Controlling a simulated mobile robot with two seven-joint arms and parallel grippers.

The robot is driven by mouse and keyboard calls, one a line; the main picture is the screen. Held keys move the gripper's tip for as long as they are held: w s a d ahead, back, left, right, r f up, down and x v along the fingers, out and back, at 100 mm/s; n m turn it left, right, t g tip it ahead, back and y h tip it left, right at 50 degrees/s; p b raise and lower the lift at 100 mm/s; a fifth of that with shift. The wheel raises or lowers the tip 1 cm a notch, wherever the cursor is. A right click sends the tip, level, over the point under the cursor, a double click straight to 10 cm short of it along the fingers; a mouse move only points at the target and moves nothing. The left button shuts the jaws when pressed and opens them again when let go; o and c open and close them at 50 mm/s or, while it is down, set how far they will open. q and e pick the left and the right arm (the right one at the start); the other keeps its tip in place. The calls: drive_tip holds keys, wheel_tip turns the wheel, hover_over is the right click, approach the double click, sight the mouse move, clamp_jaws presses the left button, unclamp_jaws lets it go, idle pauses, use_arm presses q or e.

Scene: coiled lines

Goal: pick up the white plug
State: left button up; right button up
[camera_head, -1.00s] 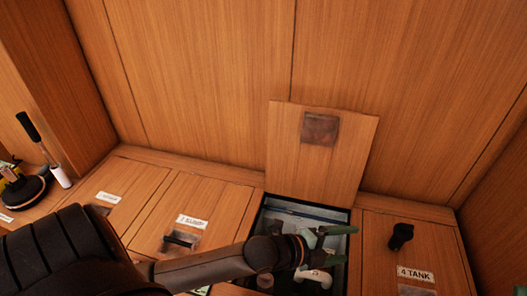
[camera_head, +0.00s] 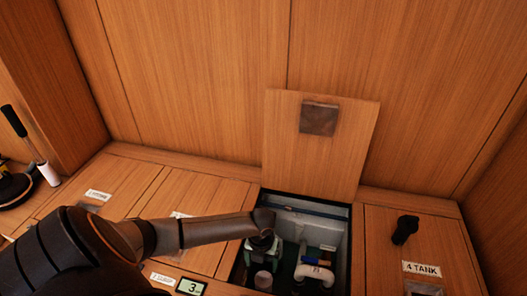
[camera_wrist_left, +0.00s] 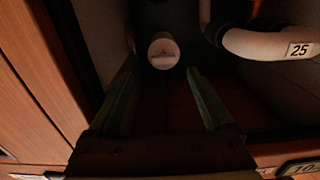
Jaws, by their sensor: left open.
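The white plug (camera_head: 263,281) is a short pale cylinder low in the open floor compartment, at its left side. In the left wrist view the plug (camera_wrist_left: 163,52) shows a slotted top and sits just beyond the fingertips. My left gripper (camera_head: 264,254) points down into the compartment above the plug. In the left wrist view my left gripper (camera_wrist_left: 163,74) is open and empty, one green finger on each side of the plug's line, apart from it. My right gripper is not in view.
A white bent pipe (camera_head: 314,272) stands right of the plug; in the left wrist view the pipe (camera_wrist_left: 262,43) carries a 25 label. The compartment walls are close around. The raised lid (camera_head: 318,165) leans behind. A closed 4 TANK panel (camera_head: 420,245) lies right.

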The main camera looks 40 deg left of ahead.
sight(263, 275)
use_arm(q)
drive_tip(key=f+b, duration=0.1)
drive_tip(key=f, duration=0.1)
drive_tip(key=f+b, duration=0.1)
drive_tip(key=f, duration=0.1)
drive_tip(key=f+b, duration=0.2)
drive_tip(key=shift+w+d+f, duration=0.15)
drive_tip(key=shift+d+f, duration=0.05)
drive_tip(key=shift+d, duration=0.1)
drive_tip(key=shift+r, duration=0.1)
clamp_jaws()
idle(0.3)
